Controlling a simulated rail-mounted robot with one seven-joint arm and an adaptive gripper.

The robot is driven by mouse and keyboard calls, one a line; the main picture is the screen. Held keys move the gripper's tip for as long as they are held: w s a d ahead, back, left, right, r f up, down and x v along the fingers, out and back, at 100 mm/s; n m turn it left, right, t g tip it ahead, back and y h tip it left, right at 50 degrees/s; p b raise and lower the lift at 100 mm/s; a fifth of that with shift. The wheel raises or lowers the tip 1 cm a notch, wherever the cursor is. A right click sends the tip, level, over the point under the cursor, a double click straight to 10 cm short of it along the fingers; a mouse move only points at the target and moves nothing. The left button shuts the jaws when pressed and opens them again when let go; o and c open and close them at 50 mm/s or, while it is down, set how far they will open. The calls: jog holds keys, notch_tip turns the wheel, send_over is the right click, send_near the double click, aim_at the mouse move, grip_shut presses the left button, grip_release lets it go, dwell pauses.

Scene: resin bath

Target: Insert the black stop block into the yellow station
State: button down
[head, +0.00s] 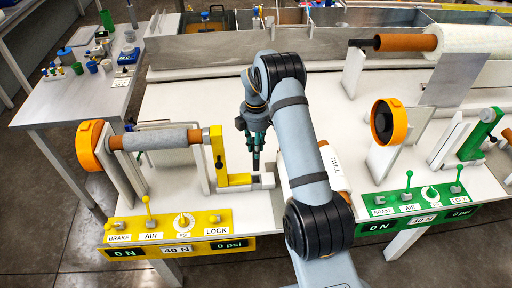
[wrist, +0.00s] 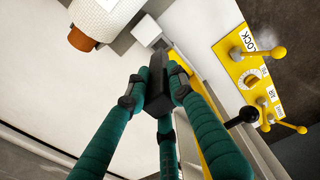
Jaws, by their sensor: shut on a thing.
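The black stop block (wrist: 157,88) is pinched between the teal fingers of my gripper (wrist: 158,92) in the wrist view. My gripper (head: 257,158) also shows in the head view, pointing down just right of the yellow station's upright post (head: 218,158). A yellow foot runs right from the post to a pale grey block (head: 263,181), close below my fingertips. Whether the held block touches the station cannot be told.
The yellow control panel (head: 170,228) with levers stands along the front edge, and shows in the wrist view (wrist: 250,65). A green station with its own panel (head: 418,205) is at right. A side table (head: 75,90) with small containers is at left. White bench top is clear behind my gripper.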

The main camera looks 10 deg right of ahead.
aim_at(256, 166)
jog(key=shift+f, duration=0.1)
jog(key=shift+f+b, duration=2.25)
jog(key=shift+f, duration=0.6)
jog(key=shift+f+b, duration=1.9)
jog(key=shift+f, duration=0.4)
jog(key=c, duration=1.4)
grip_release()
jog(key=shift+c, duration=0.2)
jog(key=shift+r, duration=0.1)
notch_tip(256, 166, up, 12)
